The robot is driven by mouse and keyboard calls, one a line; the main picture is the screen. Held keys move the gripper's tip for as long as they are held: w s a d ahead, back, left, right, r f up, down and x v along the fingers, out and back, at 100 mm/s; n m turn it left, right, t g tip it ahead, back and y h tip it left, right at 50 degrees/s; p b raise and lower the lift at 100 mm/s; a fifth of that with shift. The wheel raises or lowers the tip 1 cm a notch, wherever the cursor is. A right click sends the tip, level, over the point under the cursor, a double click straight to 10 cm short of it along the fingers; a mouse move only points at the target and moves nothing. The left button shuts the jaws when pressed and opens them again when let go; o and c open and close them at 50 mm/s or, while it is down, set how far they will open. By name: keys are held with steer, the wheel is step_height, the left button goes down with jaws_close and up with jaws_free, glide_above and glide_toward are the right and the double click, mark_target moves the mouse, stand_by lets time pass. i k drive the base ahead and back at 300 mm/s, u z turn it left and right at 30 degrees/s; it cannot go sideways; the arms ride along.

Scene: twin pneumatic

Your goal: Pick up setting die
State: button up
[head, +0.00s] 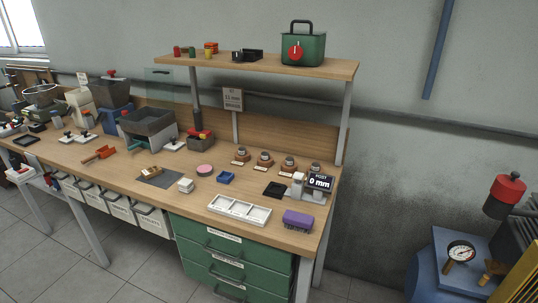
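Several small dark metal pieces stand on round brown bases with small labels in a row at the back right of the bench, in the head view. They look like dies, among them the leftmost (241,154), one beside it (265,159), and one further right (289,164). The labels are too small to read, so I cannot tell which is the setting die. My gripper is not in view.
A shelf (330,69) overhangs the back. A blue compressor (452,270) stands at right.

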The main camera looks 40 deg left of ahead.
mark_target(265, 155)
steer(key=u, duration=0.05)
steer(key=i, duration=0.9)
steer(key=z, duration=1.2)
steer(key=k, duration=0.1)
steer(key=u, duration=2.85)
steer(key=k, duration=0.2)
steer(key=u, duration=2.3)
